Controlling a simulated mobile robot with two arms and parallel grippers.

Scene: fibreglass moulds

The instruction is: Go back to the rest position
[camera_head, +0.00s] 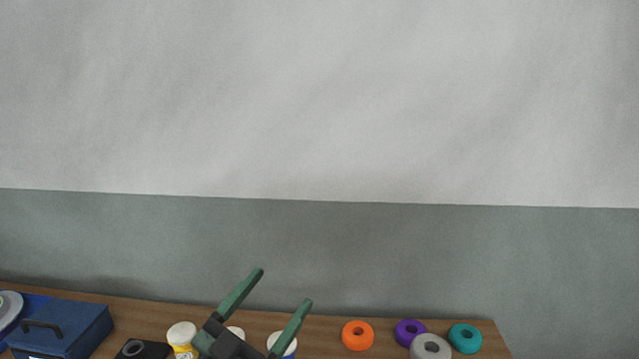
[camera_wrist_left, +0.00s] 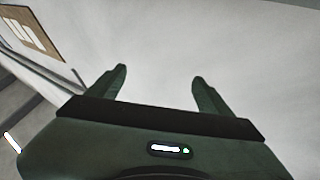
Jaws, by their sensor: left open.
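My left gripper (camera_head: 283,290) shows at the bottom of the head view, its two green fingers spread apart and pointing up and to the right. It is open with nothing between the fingers. It appears in front of the wooden table (camera_head: 320,326) and partly covers white-lidded jars behind it. The left wrist view also shows the gripper (camera_wrist_left: 159,75) open and empty, with a plain pale surface beyond the fingertips. My right gripper is in neither view.
The table holds a blue box (camera_head: 75,325) with a handle, a black item (camera_head: 142,349), a yellow-labelled jar (camera_head: 182,338), and orange (camera_head: 358,335), purple (camera_head: 408,331), grey (camera_head: 430,346) and teal (camera_head: 465,338) rolls. A bare wall (camera_head: 320,110) rises behind.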

